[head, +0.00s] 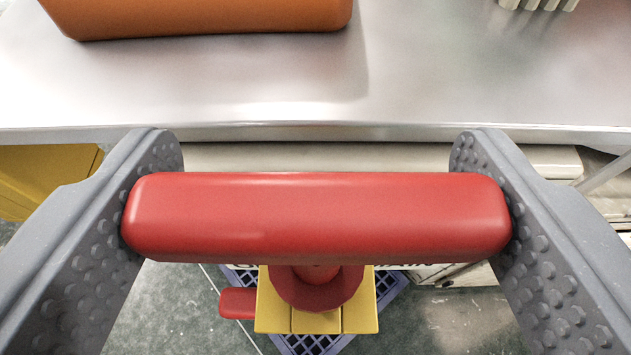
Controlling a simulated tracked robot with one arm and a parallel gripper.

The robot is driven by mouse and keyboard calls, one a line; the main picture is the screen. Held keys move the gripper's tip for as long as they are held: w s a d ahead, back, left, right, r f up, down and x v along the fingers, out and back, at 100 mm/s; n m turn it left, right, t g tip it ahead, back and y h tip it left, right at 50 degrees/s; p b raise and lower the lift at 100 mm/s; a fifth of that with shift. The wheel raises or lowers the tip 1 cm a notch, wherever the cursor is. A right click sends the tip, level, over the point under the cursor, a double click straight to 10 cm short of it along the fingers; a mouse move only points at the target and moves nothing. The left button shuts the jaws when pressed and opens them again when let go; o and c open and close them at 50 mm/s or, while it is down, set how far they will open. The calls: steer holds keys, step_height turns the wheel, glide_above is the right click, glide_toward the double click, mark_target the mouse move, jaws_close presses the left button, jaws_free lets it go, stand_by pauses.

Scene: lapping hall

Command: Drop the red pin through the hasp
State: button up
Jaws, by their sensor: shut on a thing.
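The red pin (300,215) shows as a thick, rounded red crossbar lying level across the view. My gripper (316,205) is shut on it, with one grey studded finger pressed at each end of the bar. Below the bar is a round red collar, seen from above and partly covered by the bar. A yellow piece with seams (272,318), perhaps the hasp, lies below and partly behind the collar. A small red piece (237,303) sticks out at its left. The pin's lower end is hidden, so I cannot tell whether it is in a hole.
A steel bench top (420,75) crosses the view beyond the pin, with an orange object (200,18) and a pale ribbed object (540,4) on it. A blue-purple grid (385,290) lies beneath the yellow piece. A yellow object (45,180) stands at left. Grey floor (170,310) shows below.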

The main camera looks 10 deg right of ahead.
steer(key=shift+f, duration=0.4)
steer(key=o, duration=1.1)
steer(key=shift+o, duration=0.2)
steer(key=shift+s, duration=0.1)
steer(key=v, duration=1.3)
steer(key=shift+s, duration=0.2)
steer(key=shift+r, duration=0.1)
